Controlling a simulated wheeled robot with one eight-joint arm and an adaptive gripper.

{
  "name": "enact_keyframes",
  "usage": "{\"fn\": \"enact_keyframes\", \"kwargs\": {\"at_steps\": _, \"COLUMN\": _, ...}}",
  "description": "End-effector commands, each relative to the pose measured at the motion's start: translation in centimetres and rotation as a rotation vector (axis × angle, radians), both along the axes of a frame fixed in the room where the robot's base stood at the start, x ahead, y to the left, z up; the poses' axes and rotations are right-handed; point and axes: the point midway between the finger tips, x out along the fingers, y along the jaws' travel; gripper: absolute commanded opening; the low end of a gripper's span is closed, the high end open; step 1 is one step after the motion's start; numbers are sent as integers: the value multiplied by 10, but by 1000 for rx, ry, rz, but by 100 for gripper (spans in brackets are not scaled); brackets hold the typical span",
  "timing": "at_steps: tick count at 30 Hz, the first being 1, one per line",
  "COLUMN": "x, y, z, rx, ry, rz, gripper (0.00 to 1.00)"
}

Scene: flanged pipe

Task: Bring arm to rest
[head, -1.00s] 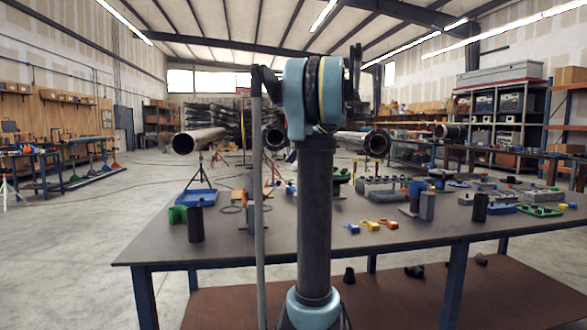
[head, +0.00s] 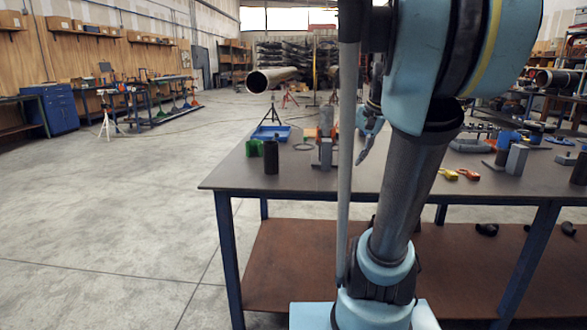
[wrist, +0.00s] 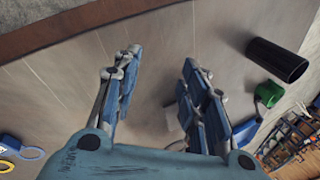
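My arm stands in front of the worktable (head: 225,180) in the head view, its upper part large at the upper right. My gripper (head: 365,150) shows small beside the grey pole, over the table, partly hidden by the arm. In the wrist view my gripper (wrist: 162,58) has its two blue-padded fingers spread apart, with nothing held between them. The brown-grey tabletop lies below the fingers.
Yellow and orange clamps (head: 458,174) lie to the right.

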Motion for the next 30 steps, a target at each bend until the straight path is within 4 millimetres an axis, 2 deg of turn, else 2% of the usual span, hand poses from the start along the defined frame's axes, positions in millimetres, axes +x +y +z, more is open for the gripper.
{"fn": "enact_keyframes", "kwargs": {"at_steps": 1, "x": -16, "y": 6, "z": -13, "rx": -27, "ry": -3, "rz": 34, "gripper": 39}}
{"fn": "enact_keyframes", "kwargs": {"at_steps": 9, "x": -93, "y": 17, "z": -84, "rx": -178, "ry": -21, "rz": 212, "gripper": 39}}
{"fn": "enact_keyframes", "kwargs": {"at_steps": 18, "x": -163, "y": 13, "z": -166, "rx": -336, "ry": -42, "rz": 406, "gripper": 39}}
{"fn": "enact_keyframes", "kwargs": {"at_steps": 24, "x": -187, "y": 6, "z": -200, "rx": -400, "ry": -50, "rz": 483, "gripper": 39}}
{"fn": "enact_keyframes", "kwargs": {"at_steps": 30, "x": -192, "y": 4, "z": -207, "rx": -417, "ry": -51, "rz": 501, "gripper": 39}}
